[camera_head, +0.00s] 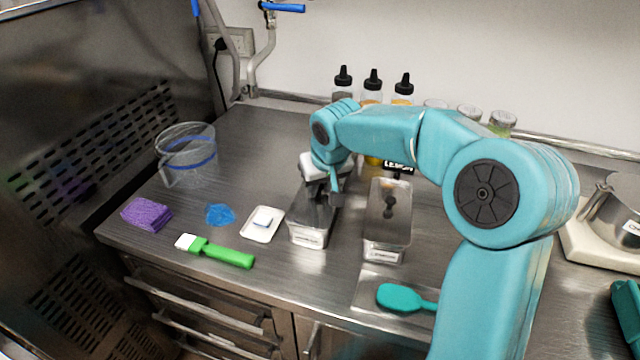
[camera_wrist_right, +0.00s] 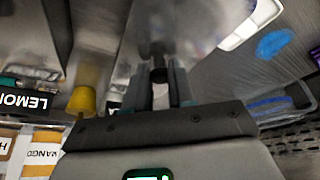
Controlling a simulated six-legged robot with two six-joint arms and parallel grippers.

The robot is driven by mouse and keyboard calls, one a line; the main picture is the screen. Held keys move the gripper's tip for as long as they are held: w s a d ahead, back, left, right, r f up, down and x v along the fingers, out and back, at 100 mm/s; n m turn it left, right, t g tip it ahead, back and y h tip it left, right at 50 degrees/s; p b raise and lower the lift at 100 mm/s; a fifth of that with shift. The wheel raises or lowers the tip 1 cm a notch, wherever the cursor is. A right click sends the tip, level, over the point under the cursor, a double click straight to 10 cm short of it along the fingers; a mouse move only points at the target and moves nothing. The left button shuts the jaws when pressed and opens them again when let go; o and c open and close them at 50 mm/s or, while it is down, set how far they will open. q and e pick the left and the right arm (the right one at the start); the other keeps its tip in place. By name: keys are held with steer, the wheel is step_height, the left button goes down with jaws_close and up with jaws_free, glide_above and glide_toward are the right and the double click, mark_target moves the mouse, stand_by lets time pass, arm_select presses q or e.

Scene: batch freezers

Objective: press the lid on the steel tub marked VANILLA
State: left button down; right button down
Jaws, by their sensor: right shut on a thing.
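Two steel tubs stand side by side on the counter: a left tub (camera_head: 311,232) and a right tub (camera_head: 385,240). Each has a small white label on its front, too small to read, so I cannot tell which is marked VANILLA. The right tub has a steel lid with a black knob (camera_head: 389,204). My right gripper (camera_head: 328,194) is over the left tub, shut on a dark knob. In the right wrist view the fingers (camera_wrist_right: 160,88) close on this knob (camera_wrist_right: 158,73) of a steel lid (camera_wrist_right: 170,30). Whether this lid is fully seated is hidden.
A white dish (camera_head: 263,224), a green-handled brush (camera_head: 225,253), a blue cloth (camera_head: 219,215), a purple sponge (camera_head: 146,214) and a clear jug (camera_head: 187,157) lie left. A teal spatula (camera_head: 400,298) lies in front. Bottles (camera_head: 372,88) stand behind.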

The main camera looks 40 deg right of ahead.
stand_by(0.4)
steer(key=shift+c, duration=2.1)
jaws_free()
steer(key=shift+r+p, duration=2.7)
steer(key=shift+r, duration=0.8)
steer(key=shift+c, duration=0.3)
jaws_close()
steer(key=shift+f, duration=0.2)
steer(key=shift+f+b, duration=2.25)
steer(key=shift+f, duration=0.15)
